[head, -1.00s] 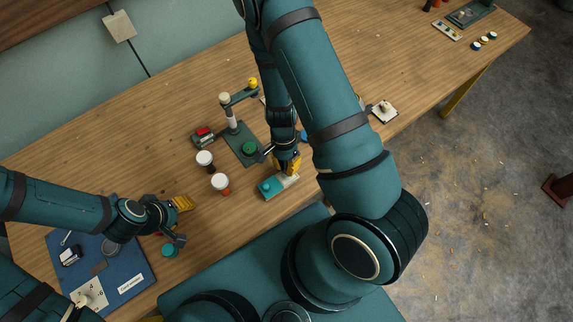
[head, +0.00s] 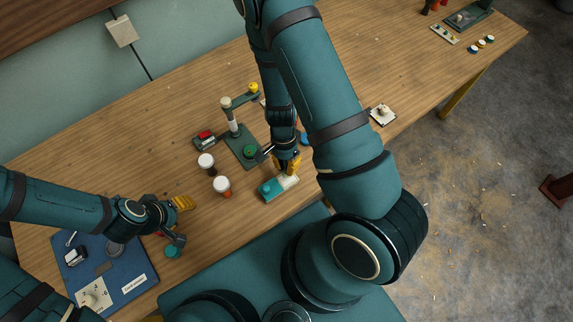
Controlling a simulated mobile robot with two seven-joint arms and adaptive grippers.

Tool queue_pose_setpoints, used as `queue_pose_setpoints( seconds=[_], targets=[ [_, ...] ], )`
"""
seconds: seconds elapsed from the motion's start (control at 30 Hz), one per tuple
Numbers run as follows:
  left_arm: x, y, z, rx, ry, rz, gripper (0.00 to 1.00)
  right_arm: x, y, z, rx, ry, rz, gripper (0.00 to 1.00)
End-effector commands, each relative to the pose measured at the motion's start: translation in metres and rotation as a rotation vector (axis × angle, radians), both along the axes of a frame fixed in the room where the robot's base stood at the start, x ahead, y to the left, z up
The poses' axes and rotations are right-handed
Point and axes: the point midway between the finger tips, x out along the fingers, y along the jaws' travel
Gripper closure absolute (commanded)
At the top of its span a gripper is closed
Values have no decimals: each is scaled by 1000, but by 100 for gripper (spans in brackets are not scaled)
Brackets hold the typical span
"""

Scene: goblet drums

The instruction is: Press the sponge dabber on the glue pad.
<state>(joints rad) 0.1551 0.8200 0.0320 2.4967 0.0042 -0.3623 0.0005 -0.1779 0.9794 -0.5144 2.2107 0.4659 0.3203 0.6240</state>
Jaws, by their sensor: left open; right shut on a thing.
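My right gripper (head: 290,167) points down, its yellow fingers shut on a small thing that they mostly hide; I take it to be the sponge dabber. Directly below is a teal block with a round knob (head: 268,189) and a whitish part (head: 291,182), which looks like the glue pad. The fingers are over the whitish end; I cannot tell whether the held thing touches it. My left gripper (head: 182,221) is open and empty, low over the table at the left, close to a small teal round thing (head: 173,252).
Two white-topped goblet drums (head: 221,185) stand left of the teal block. Behind them are a green stand with a post (head: 233,118) and a red-topped box (head: 205,137). The wooden table (head: 110,150) is clear at back left.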

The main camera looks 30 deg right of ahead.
Motion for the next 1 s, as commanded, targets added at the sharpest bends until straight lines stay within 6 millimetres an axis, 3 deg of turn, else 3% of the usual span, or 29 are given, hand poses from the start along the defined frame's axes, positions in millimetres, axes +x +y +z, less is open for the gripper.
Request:
queue_pose_setpoints(
  seconds=[0.3, 0.6, 1.0],
  targets=[
    [0, 0, 23, 0, 0, 0, 48, 0, 0, 26, 0, 0, 0, 100],
    [0, 0, 20, 0, 0, 0, 48, 1, 0, 44, 0, -2, 2, 100],
    [0, 0, 20, 0, 0, 0, 48, 0, 0, 46, 1, -1, 1, 100]
  ],
)
